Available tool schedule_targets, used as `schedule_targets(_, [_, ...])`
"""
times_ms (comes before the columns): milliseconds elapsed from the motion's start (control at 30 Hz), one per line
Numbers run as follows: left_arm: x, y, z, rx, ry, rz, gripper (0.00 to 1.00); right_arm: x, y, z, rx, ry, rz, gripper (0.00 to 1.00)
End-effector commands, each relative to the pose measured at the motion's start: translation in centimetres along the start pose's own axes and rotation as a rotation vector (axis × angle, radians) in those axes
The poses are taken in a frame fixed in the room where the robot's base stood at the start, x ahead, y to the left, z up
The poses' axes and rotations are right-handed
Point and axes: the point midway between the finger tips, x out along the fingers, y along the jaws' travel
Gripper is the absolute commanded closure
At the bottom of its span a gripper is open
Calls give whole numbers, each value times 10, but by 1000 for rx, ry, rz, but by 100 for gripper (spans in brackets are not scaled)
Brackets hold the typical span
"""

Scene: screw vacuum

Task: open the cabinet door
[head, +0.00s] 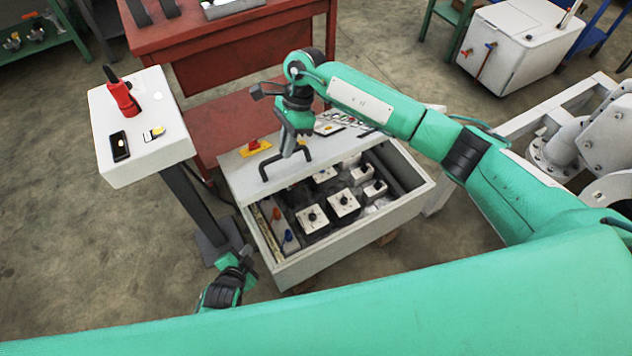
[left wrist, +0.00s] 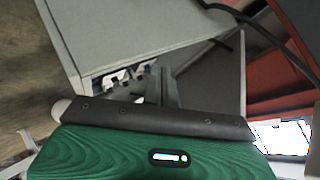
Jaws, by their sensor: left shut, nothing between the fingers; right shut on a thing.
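The cabinet (head: 330,250) is a low white box with its opening facing up, and several white-and-black parts show inside. Its pale door (head: 241,174) lies across the far-left part of the opening, so the near and right part is uncovered. The black door handle (head: 265,170) stands on the door. My right gripper (head: 288,151) reaches down from the right and is shut on the handle; its fingertips are partly hidden. My left gripper (head: 245,257) is shut and empty, low beside the cabinet's left side. In the left wrist view its fingers (left wrist: 160,80) show near a pale box corner.
A white pedestal (head: 140,165) with a red tool (head: 122,92) stands at the left. A red workbench (head: 200,45) is behind the cabinet. A grey machine frame (head: 530,125) is at the right. Floor is clear at the lower left.

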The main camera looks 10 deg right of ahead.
Motion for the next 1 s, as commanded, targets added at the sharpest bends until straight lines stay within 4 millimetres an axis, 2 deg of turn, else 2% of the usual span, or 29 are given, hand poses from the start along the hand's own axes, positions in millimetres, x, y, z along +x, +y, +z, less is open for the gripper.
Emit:
schedule_targets(33, [8, -2, -8, 71, 43, -32, 100, 4, -3, -2, 5, 2, -9, 100])
schedule_targets(200, [26, -8, -38, 329, 185, -172, 100, 4, -3, -2, 5, 2, -9, 100])
schedule_targets(467, [34, -7, -88, 686, 358, -439, 100, 4, -3, -2, 5, 2, -9, 100])
schedule_targets(800, [13, 10, -151, 1057, 474, -886, 100, 4, -3, -2, 5, 2, -9, 100])
schedule_targets(1000, [-8, 23, -176, 1198, 473, -1150, 100, 4, -3, -2, 5, 2, -9, 100])
